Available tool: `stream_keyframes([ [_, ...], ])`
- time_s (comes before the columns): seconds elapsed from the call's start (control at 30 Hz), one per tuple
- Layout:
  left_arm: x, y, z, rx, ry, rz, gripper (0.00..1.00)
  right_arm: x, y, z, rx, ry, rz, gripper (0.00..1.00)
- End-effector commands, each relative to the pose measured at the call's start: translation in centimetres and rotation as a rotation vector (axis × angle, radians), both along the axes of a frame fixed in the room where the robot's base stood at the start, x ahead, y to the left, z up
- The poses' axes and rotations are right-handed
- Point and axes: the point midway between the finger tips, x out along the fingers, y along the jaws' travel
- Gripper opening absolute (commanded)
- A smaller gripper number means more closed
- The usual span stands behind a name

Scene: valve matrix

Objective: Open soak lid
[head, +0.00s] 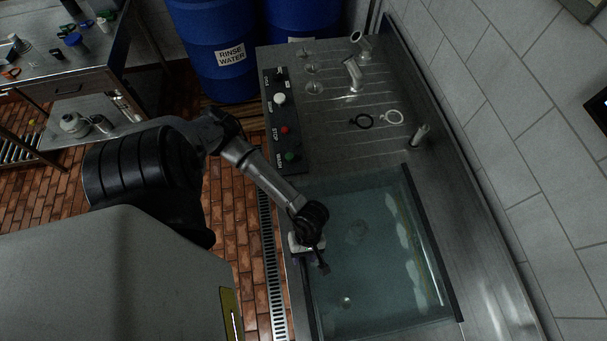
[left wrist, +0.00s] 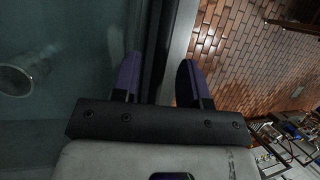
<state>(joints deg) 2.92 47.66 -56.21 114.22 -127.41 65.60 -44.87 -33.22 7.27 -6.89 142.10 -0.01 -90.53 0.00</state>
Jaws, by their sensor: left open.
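The soak basin (head: 375,255) is set in the steel counter and looks blue-green and glassy, with dark strips along its left and right sides. From here I cannot tell a clear lid from the water surface; no lid stands raised. My left gripper (head: 321,262) is over the basin's left edge, pointing down. In the left wrist view its two purple-lined fingers (left wrist: 160,62) are apart, one on each side of a dark edge strip (left wrist: 155,40). Contact with the strip cannot be made out. My right gripper is not in view.
A control panel (head: 285,125) with several buttons lies behind the basin. A tiled wall (head: 500,90) bounds the right. Blue drums (head: 210,50) stand at the back. Brick floor lies left of the counter.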

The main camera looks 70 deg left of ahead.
Motion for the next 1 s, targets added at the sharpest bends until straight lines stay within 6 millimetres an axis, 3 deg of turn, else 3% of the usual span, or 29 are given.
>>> stream_keyframes([
  [0.4,-0.14,-0.18,-0.49,0.0,0.0,0.0,0.4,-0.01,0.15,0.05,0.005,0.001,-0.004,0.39],
  [0.83,-0.12,-0.17,-0.46,0.0,0.0,0.0,0.0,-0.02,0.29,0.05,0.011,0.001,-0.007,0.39],
  [1.0,-0.12,-0.17,-0.46,0.0,0.0,0.0,0.0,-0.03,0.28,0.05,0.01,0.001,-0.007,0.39],
])
